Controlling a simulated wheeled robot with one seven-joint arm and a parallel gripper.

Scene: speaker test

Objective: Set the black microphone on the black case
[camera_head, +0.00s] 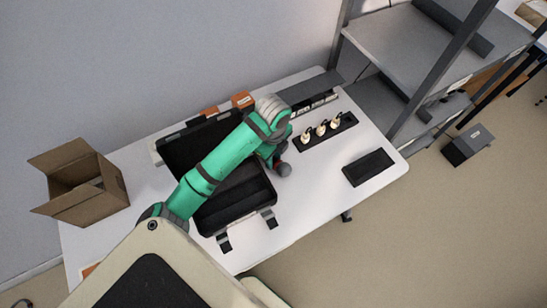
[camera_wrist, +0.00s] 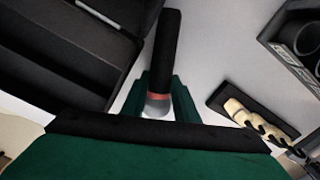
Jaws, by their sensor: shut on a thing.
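The black microphone (camera_wrist: 166,50) has a dark handle, a red band and a silvery head. In the wrist view it lies between the green fingers of my gripper (camera_wrist: 160,92), which is shut on it. In the head view the microphone's rounded grey head (camera_head: 284,170) shows beside my gripper (camera_head: 277,161), just right of the open black case; the rest is mostly hidden. The black case (camera_head: 236,208) lies open on the table, partly hidden by my green arm. It also shows in the wrist view (camera_wrist: 65,50), left of the microphone.
On the white table (camera_head: 310,200), a black strip (camera_head: 345,121) holds several cream-coloured pieces. A flat black box (camera_head: 368,167) lies near the right end. An open cardboard box (camera_head: 88,202) stands at left. Grey shelves (camera_head: 405,50) stand beyond the table.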

